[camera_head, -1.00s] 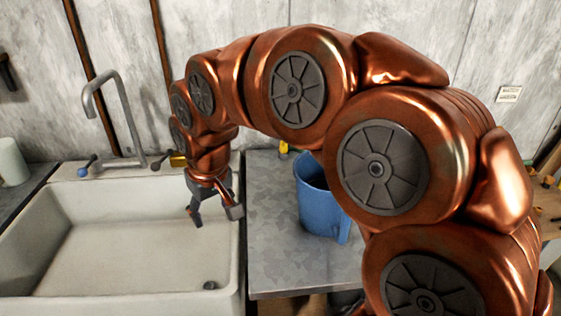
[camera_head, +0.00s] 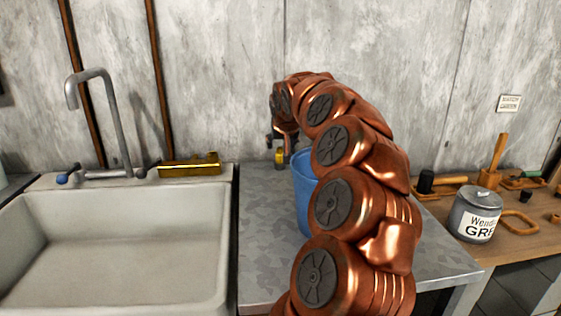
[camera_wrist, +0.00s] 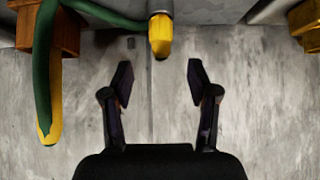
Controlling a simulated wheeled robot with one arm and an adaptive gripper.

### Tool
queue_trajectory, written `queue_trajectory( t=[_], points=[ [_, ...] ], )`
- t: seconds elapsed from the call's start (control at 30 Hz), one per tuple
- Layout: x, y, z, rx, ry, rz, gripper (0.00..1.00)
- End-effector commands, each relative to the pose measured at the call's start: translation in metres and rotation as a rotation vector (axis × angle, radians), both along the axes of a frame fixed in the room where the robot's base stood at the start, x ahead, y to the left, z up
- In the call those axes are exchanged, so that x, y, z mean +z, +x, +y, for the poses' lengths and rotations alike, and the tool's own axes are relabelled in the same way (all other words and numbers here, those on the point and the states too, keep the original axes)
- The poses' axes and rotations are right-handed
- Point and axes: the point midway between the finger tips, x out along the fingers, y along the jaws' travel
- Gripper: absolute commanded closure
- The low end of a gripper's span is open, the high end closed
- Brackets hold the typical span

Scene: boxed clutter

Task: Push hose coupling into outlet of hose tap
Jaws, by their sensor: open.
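In the wrist view, my gripper (camera_wrist: 158,75) is open and empty, with its two dark fingers apart. A yellow coupling-like piece (camera_wrist: 160,38) shows just beyond the gap between the fingertips, below a grey fitting at the top edge. I cannot tell which yellow piece is the hose coupling, and the tap outlet is not clearly visible. In the head view, my gripper (camera_head: 280,139) is small and partly hidden near the wall, above a yellow object (camera_head: 280,158).
A blue jug (camera_head: 301,190) stands on the grey worktop (camera_head: 265,235), partly behind my arm. A white sink (camera_head: 120,235) with a tall faucet (camera_head: 105,110) is at left. A brass block (camera_head: 190,166) lies on its rim. A lidded pot (camera_head: 474,215) stands on the wooden bench at right.

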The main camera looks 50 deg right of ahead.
Motion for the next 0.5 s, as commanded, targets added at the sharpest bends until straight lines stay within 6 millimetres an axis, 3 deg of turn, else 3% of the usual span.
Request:
queue_trajectory(
  t=[0.5],
  points=[
    [-0.039, 0.027, -0.020, 0.002, 0.002, -0.001, 0.41]
  ],
)
